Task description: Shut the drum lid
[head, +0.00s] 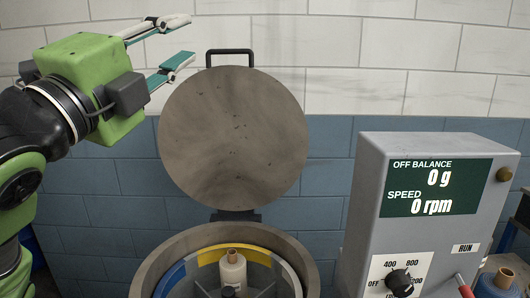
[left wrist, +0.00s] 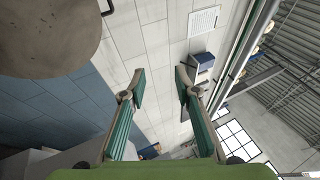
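The round grey drum lid (head: 233,140) stands raised, hinged at the back of the drum (head: 165,248). Its black handle (head: 230,54) is at the top edge. My left gripper (head: 190,40) is open and empty, to the upper left of the lid and apart from it. In the left wrist view the lid (left wrist: 48,35) shows at the upper left, with part of its handle (left wrist: 107,8), and the open fingers (left wrist: 158,85) hold nothing. Inside the open drum stands a cream bottle (head: 233,270) near coloured ring segments. My right gripper is not in view.
A grey control box (head: 365,180) stands right of the drum; its display reads 0 g and 0 rpm. It has a dial (head: 400,281) and a red-tipped lever (head: 466,291). Another bottle (head: 498,282) is at the lower right. A tiled wall is behind.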

